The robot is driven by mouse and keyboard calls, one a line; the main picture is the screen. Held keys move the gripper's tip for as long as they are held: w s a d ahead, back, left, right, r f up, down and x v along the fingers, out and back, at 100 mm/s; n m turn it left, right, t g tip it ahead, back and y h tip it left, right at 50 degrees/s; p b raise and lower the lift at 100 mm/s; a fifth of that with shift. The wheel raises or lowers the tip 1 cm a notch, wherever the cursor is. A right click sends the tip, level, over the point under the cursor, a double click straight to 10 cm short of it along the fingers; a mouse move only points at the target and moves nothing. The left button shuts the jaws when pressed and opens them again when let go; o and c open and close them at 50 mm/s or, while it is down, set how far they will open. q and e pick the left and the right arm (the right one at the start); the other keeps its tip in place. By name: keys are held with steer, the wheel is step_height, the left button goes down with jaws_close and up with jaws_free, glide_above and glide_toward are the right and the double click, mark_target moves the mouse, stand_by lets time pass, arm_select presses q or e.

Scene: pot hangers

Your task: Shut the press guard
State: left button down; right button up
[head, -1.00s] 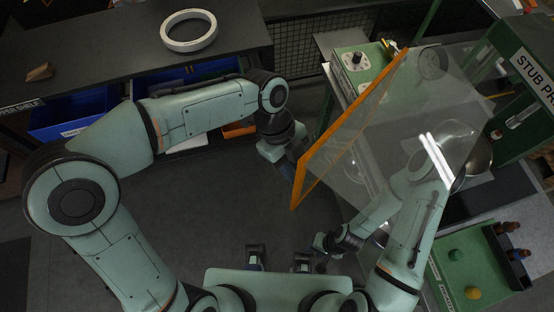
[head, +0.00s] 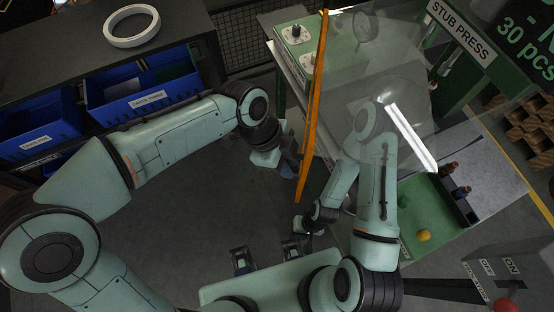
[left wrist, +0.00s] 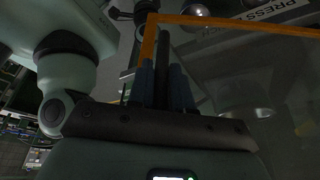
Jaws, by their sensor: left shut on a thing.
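The press guard is a clear panel with an orange edge bar (head: 316,95). It stands swung out from the green press (head: 455,45), so its edge bar points towards me. My left gripper (head: 291,166) is at the near end of that bar. In the left wrist view its blue-grey fingers (left wrist: 165,88) are shut on a dark upright handle (left wrist: 162,48) beside the guard's orange frame (left wrist: 149,40). My right gripper (head: 300,223) is low, near my body and apart from the guard; its fingers are too small and dark to read.
A bench (head: 70,75) with a white ring (head: 132,26) and blue bins (head: 140,92) lies at left. A switch box (head: 505,275) is at lower right. Dark floor in between is clear.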

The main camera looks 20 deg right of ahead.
arm_select(q)
steer(key=shift+s+d+r, duration=0.15)
steer(key=shift+s+d, duration=0.1)
steer(key=shift+d, duration=0.5)
steer(key=c, duration=1.1)
jaws_free()
steer(key=p+v, duration=0.1)
steer(key=v, duration=1.1)
